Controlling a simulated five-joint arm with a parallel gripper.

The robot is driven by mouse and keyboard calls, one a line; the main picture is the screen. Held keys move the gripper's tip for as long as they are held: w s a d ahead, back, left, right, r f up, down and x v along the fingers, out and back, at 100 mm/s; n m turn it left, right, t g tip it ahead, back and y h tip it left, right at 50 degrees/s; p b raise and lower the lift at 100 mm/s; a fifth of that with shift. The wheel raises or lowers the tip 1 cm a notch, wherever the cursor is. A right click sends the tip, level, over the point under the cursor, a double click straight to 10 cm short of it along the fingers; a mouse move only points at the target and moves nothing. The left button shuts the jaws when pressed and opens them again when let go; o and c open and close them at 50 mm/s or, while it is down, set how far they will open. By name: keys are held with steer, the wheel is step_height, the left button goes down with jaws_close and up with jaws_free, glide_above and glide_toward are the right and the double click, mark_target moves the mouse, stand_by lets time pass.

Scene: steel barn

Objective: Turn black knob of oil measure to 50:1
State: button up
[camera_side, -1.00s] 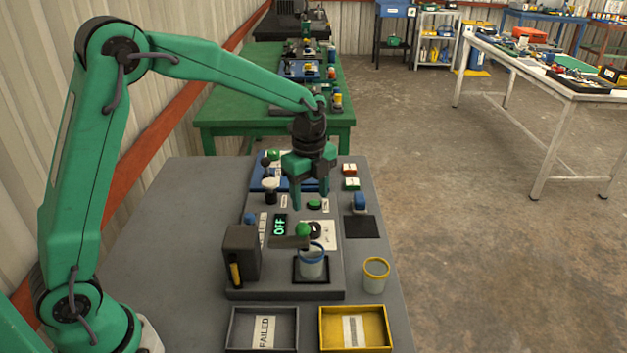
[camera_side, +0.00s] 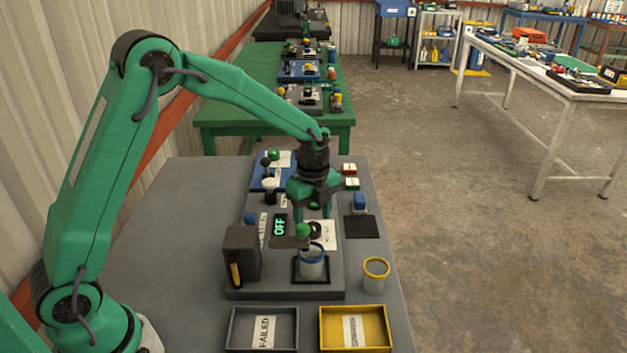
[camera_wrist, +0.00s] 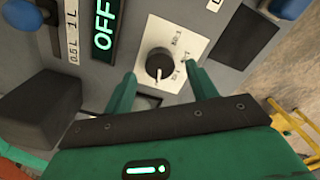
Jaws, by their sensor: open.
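The black knob (camera_wrist: 159,64) sits on a white dial plate (camera_wrist: 178,42) with small labels that I cannot read surely. In the wrist view a light mark on the knob points toward the bottom of the picture. My gripper (camera_wrist: 162,88) is open, with one green finger on each side of the knob in that view and gaps to it. I cannot tell how far the fingertips are above the plate. In the side view my gripper (camera_side: 313,212) hangs over the oil measure (camera_side: 333,277), and the knob (camera_side: 314,229) is partly hidden. The display (camera_side: 280,225) reads OFF.
A dark box (camera_side: 241,252) stands left. A yellow-rimmed cup (camera_side: 376,274) stands right. A FAILED tray (camera_side: 236,326) and a yellow tray (camera_side: 328,344) lie in front.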

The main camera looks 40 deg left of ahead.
steer(key=shift+f, duration=1.15)
steer(key=c, duration=1)
